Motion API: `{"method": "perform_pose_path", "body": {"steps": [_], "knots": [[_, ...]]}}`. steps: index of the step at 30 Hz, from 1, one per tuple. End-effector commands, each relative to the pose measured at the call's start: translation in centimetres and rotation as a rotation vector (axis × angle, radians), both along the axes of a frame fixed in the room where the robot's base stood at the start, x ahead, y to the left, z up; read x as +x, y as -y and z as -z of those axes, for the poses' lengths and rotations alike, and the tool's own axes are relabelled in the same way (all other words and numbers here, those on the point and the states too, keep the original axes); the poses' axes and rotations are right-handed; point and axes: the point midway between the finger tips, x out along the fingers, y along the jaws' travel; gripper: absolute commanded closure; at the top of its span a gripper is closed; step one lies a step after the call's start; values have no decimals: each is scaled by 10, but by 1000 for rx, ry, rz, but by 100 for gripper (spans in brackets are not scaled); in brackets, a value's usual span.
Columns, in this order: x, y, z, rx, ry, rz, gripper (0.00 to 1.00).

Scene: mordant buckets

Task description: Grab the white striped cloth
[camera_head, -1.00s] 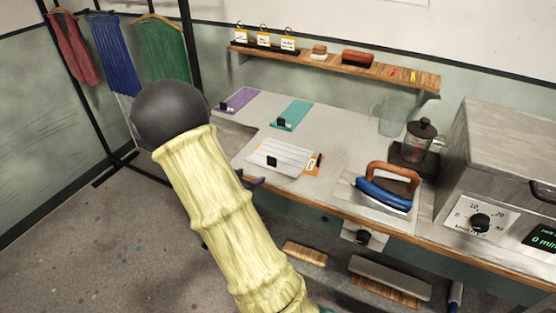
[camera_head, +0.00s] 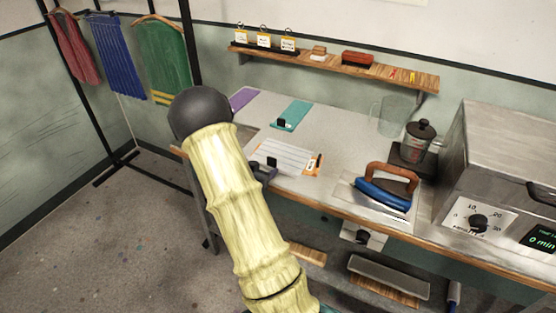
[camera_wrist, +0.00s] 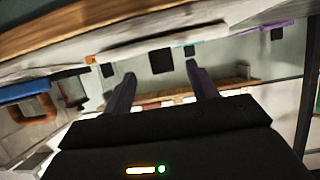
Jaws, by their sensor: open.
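The white striped cloth (camera_head: 290,153) lies folded on the table top, with a black clip on it and an orange tag at its right end. In the wrist view the white cloth (camera_wrist: 185,33) shows edge-on, with the black clip (camera_wrist: 162,61) between the fingers in the picture. My gripper (camera_wrist: 162,84) is open and empty, its two dark fingers pointing toward the cloth. In the head view my gripper (camera_head: 263,172) is at the cloth's front left corner, partly hidden by my arm. I cannot tell whether it touches the cloth.
Purple (camera_head: 243,98) and teal (camera_head: 291,115) cloths lie behind on the table. A wooden shelf (camera_head: 340,67) hangs above. Coloured cloths (camera_head: 117,55) hang at left.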

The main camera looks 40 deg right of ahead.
Motion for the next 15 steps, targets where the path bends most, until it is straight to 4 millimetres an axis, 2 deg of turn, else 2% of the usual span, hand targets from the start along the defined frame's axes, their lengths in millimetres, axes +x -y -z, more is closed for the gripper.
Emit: {"method": "perform_pose_path", "body": {"steps": [7,15], "knots": [[14,31,10,-1,0,1,42],[16,35,13,-1,0,0,42]]}}
